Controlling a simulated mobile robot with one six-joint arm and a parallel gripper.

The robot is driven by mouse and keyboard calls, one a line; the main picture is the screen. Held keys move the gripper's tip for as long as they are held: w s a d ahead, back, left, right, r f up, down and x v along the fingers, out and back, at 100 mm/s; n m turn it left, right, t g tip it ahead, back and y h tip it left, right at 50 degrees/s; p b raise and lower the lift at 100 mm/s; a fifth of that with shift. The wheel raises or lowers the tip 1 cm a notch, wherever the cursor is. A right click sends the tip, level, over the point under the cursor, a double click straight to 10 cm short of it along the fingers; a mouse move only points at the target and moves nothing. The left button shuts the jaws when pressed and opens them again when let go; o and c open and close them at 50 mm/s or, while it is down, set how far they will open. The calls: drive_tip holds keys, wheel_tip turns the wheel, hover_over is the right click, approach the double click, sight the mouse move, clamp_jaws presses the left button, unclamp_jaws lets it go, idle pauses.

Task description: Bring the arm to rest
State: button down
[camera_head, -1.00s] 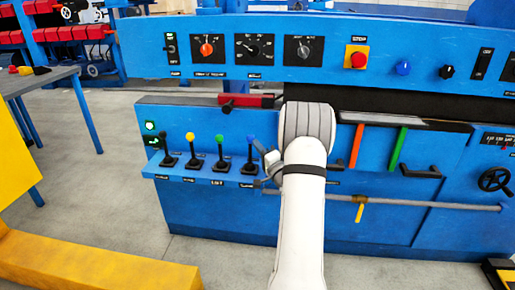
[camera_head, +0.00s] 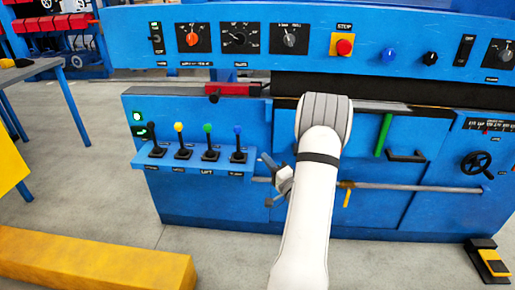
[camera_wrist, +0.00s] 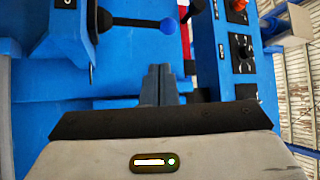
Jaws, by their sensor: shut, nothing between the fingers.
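My gripper (camera_head: 266,160) shows in the head view just left of my white arm, in front of the blue panel (camera_head: 190,205). It is close to the right of the blue-knobbed lever (camera_head: 238,148), with a small gap in the picture. In the wrist view my gripper (camera_wrist: 159,70) has its two dark fingers together, with nothing between them. The blue knob (camera_wrist: 169,25) and its black stick lie beyond the fingertips there, apart from them. My bent arm covers part of the panel's middle.
Levers with black, yellow (camera_head: 179,128) and green (camera_head: 208,129) knobs stand left on the shelf. A red stop button (camera_head: 344,47) and dials are above. A rod (camera_head: 420,187) runs across the lower front. A yellow beam (camera_head: 100,257) and table (camera_head: 40,72) are at left.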

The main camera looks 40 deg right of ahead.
drive_tip(key=shift+s+f, duration=0.2)
drive_tip(key=shift+s, duration=0.45)
